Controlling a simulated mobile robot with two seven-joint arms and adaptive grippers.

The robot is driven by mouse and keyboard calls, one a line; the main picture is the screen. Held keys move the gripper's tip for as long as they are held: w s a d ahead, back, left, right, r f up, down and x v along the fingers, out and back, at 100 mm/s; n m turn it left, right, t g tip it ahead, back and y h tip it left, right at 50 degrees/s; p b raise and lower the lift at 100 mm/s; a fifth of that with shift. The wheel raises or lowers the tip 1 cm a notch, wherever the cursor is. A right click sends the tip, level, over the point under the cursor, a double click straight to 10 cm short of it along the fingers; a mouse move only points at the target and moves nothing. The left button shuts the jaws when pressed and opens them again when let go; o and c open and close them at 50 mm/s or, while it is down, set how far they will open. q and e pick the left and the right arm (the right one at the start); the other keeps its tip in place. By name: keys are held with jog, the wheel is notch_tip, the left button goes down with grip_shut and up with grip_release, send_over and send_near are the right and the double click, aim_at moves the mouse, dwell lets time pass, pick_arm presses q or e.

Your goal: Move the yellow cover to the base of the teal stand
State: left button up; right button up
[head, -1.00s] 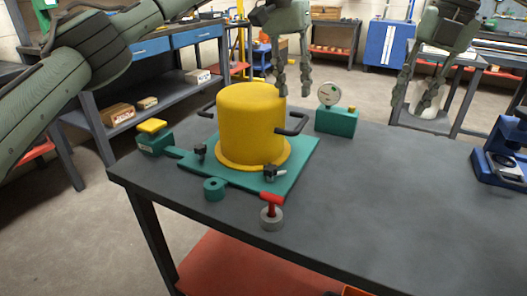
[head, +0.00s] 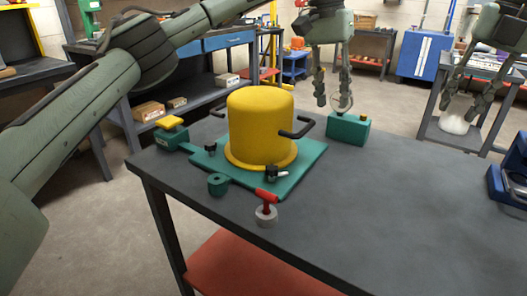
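The yellow cover (head: 261,128) is an upright, flanged cylinder with a dark handle bar on each side. It sits on a flat teal base plate (head: 303,163), with small black clamps beside its flange. My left gripper (head: 333,103) is open and empty, above and behind the cover's right handle. Its fingers hang down in front of a round dial on a teal block and are apart from the cover. My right gripper (head: 461,102) is open and empty, hanging farther right beyond the table's far edge. The cover's back is hidden.
A teal gauge block (head: 348,128) stands behind the plate. A teal box with a yellow top (head: 171,135), a teal ring (head: 218,184) and a red-handled grey piece (head: 266,210) stand around the plate. A blue device (head: 512,175) is at the right. The table's middle right (head: 400,200) is clear.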

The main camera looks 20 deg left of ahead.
notch_tip(320, 180, up, 9)
jog(key=d, duration=0.1)
jog(key=shift+s+d+r, duration=0.15)
jog(key=shift+s, duration=0.05)
dwell(0.5)
